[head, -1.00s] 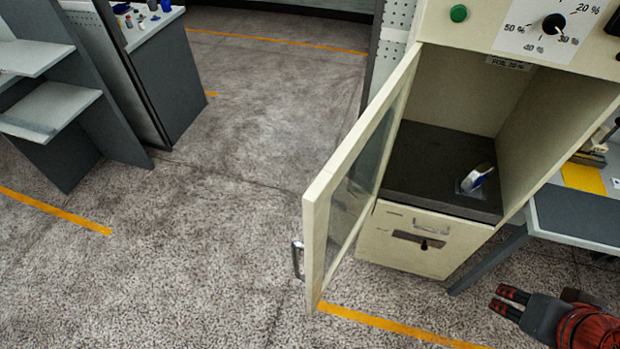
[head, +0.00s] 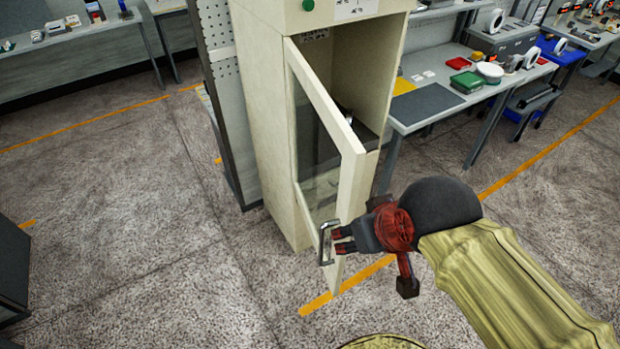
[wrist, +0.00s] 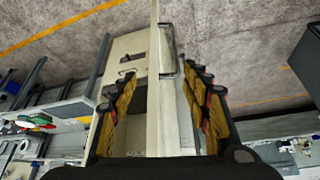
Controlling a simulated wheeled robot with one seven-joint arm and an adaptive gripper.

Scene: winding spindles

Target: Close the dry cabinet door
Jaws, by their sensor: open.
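The cream dry cabinet (head: 264,130) stands in the middle of the head view. Its glass-paned door (head: 350,185) is hinged at the left and stands open, swung out towards me. A metal bar handle (head: 325,243) is low near the door's free edge. My gripper (head: 337,240) is open at that edge, fingers pointing at the handle. In the wrist view the door (wrist: 154,100) shows edge-on between the open fingers of my gripper (wrist: 158,76), with the handle (wrist: 176,64) towards the right finger. I cannot tell whether the fingers touch the door.
A workbench (head: 398,126) with a grey mat (head: 424,108), a green box (head: 468,82) and other items stands right of the cabinet. A perforated panel (head: 218,75) stands at its left. The speckled floor left of the door is clear.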

